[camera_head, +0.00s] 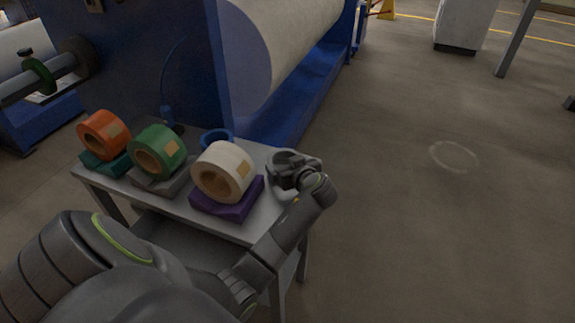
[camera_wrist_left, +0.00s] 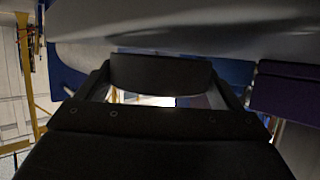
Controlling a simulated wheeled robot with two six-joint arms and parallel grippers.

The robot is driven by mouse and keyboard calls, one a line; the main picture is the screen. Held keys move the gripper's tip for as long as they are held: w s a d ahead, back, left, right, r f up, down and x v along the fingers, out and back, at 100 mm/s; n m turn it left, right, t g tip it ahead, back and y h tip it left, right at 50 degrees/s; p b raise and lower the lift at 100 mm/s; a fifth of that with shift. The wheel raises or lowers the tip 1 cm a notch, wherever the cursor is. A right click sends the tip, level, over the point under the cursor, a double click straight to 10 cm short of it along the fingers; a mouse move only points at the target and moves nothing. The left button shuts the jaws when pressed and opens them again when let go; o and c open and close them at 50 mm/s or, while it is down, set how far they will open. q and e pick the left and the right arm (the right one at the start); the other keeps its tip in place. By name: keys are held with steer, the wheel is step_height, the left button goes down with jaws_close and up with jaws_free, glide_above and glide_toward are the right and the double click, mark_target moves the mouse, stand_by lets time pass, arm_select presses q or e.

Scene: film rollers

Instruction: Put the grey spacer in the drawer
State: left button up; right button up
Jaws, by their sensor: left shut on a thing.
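My left gripper (camera_head: 293,173) is at the right end of the grey table (camera_head: 262,160), just right of the purple block. It is shut on a grey, ring-like piece (camera_head: 283,157) that I take for the grey spacer; its colour blends with the gripper and most of it is covered. In the left wrist view the dark gripper (camera_wrist_left: 160,80) fills the middle, and the held piece cannot be told apart there. A dark grey surface (camera_wrist_left: 190,35) runs close along the top. No drawer can be clearly made out. My right gripper is out of view.
On the table, an orange roll (camera_head: 97,123), a green roll (camera_head: 171,137) and a white roll (camera_head: 207,160) rest on coloured blocks, with a blue ring (camera_head: 215,134) behind. A blue machine with a big white roller (camera_head: 290,35) stands behind.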

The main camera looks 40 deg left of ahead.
arm_select(q)
steer(key=shift+f, duration=0.2)
steer(key=shift+f, duration=0.1)
steer(key=o, duration=0.8)
